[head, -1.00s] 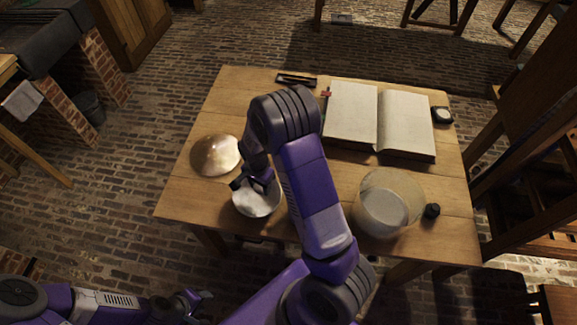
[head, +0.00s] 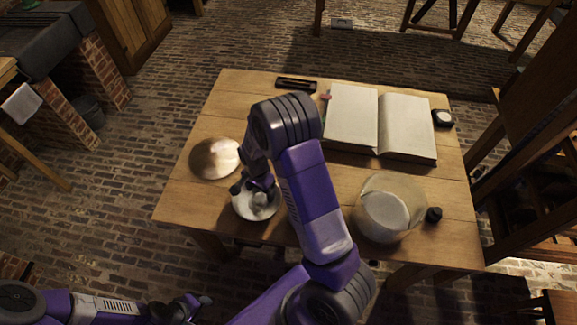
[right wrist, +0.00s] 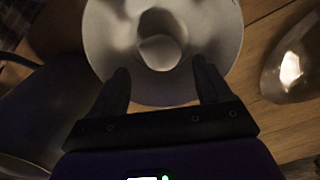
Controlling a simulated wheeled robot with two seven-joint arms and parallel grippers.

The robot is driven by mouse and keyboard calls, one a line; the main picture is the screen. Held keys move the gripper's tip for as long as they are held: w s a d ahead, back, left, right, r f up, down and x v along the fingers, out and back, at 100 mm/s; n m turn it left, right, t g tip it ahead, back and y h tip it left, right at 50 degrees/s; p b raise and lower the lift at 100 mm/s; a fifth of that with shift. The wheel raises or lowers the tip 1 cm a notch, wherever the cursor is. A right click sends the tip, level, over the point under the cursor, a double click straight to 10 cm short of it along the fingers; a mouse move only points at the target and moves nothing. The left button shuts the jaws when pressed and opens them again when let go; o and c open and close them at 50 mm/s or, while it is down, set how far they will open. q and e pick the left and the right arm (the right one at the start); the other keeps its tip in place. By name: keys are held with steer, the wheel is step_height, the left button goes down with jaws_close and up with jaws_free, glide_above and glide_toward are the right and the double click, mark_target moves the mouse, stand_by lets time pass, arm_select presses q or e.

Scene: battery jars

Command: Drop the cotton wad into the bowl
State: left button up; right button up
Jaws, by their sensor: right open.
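The white bowl (head: 243,211) stands near the table's front left edge. It also shows in the right wrist view (right wrist: 108,55), straight ahead of my fingers. A pale rounded lump that looks like the cotton wad (head: 261,199) lies inside it; in the right wrist view the wad (right wrist: 160,52) sits near the bowl's middle. My right gripper (head: 255,189) is directly over the bowl. In the right wrist view its fingers (right wrist: 163,82) are spread apart, with nothing held between them. My left gripper (head: 196,302) is low at the bottom, away from the table; its jaw opening is unclear.
A shiny round metal dish (head: 214,158) lies left of the bowl. A large glass vessel (head: 388,208) stands to the right beside a small black knob-like object (head: 434,214). An open book (head: 405,128), a dark tray (head: 296,84) and a small black case (head: 443,118) lie farther back.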

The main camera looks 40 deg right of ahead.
step_height(320, 180, up, 7)
steer(key=p, duration=0.1)
steer(key=shift+p, duration=0.3)
steer(key=shift+r, duration=0.1)
